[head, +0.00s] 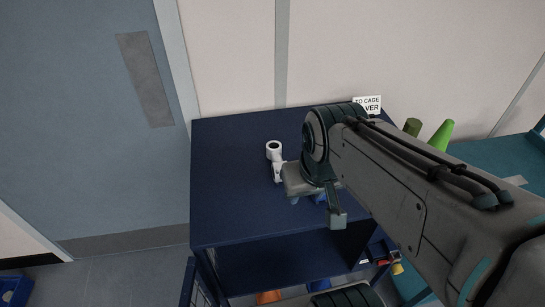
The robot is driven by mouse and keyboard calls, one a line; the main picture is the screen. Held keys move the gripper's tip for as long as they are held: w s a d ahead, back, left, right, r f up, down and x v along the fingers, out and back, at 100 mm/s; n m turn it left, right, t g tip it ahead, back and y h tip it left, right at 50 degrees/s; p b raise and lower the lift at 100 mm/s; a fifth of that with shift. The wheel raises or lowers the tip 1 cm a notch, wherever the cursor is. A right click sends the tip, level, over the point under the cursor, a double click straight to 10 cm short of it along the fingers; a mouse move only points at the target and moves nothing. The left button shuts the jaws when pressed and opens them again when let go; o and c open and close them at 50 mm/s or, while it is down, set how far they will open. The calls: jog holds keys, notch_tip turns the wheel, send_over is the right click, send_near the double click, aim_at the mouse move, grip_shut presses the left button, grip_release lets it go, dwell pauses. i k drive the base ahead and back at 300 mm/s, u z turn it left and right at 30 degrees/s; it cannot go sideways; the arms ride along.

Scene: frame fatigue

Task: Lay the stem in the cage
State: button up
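A white part with a round ring at one end, which looks like the stem (275,152), is on or just above the dark blue top of a cabinet. Its lower end runs down to the left edge of my gripper (308,199). My gripper points down over the cabinet top, just right of the white part. The gripper's body and my arm hide most of its fingers, so I cannot tell whether they are open or touch the part.
The dark blue cabinet top (225,190) is bare on the left, with an open bay (290,268) below. Orange and blue items show low down. A wall stands behind and a grey-blue door (85,130) left.

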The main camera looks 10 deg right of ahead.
aim_at(278, 255)
jog(key=k, duration=0.35)
jog(key=u, duration=2.55)
jog(key=k, duration=1.45)
jog(key=z, duration=1.9)
jog(key=i, duration=0.55)
jog(key=z, duration=0.05)
